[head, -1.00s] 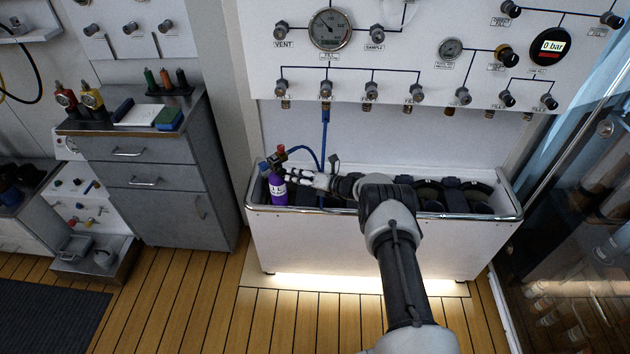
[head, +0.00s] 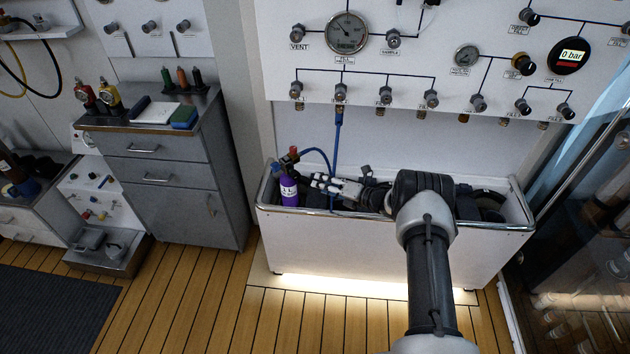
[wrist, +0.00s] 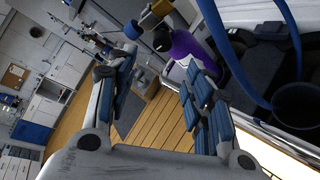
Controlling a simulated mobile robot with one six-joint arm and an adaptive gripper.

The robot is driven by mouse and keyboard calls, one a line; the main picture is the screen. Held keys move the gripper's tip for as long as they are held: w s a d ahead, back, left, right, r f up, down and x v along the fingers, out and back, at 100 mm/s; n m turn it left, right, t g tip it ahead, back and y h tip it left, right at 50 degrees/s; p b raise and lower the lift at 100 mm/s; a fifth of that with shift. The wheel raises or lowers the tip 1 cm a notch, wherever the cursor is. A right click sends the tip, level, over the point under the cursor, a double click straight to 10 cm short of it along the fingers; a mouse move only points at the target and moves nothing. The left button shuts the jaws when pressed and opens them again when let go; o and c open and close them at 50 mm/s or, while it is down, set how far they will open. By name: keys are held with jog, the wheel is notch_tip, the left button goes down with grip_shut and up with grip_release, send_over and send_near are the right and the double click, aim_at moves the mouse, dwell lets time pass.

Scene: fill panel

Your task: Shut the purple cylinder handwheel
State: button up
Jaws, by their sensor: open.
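The purple cylinder (head: 288,191) stands upright at the left end of the white trough, with a red knob (head: 293,151) and valve on top. In the wrist view the purple cylinder (wrist: 194,46) lies beyond my fingers, with a blue knob (wrist: 131,30) to the left of its orange-brown valve. I cannot tell for certain which knob is the handwheel. My gripper (head: 317,183) is to the right of the cylinder, near its upper part. In the wrist view my gripper (wrist: 157,62) is open, with nothing between its fingers.
The white trough (head: 375,245) holds dark equipment, partly hidden by my arm. A blue hose (head: 338,130) runs from the gauge panel (head: 420,75) toward the cylinder's valve and also crosses the wrist view. A grey cabinet (head: 175,180) stands left, with open wood floor before it.

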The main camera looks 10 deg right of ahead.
aim_at(297, 177)
jog(key=s+f+m+t+h+p, duration=0.1)
jog(key=s+f+m+t+p, duration=0.15)
jog(key=m, duration=1.05)
jog(key=s+f+m+t+h+p, duration=0.1)
jog(key=s+m+t+p, duration=0.25)
jog(key=m, duration=0.85)
jog(key=shift+g, duration=0.4)
jog(key=b+x, duration=0.2)
jog(key=x, duration=0.2)
jog(key=b+x, duration=0.2)
jog(key=x, duration=0.3)
jog(key=f+b+x, duration=0.1)
jog(key=b+x, duration=0.1)
jog(key=x, duration=0.3)
jog(key=shift+a, duration=0.5)
jog(key=shift+b+x, duration=0.5)
jog(key=shift+x, duration=0.35)
jog(key=shift+d+r, duration=0.1)
jog(key=shift+r, duration=0.1)
jog(key=c, duration=1)
jog(key=shift+c, duration=0.2)
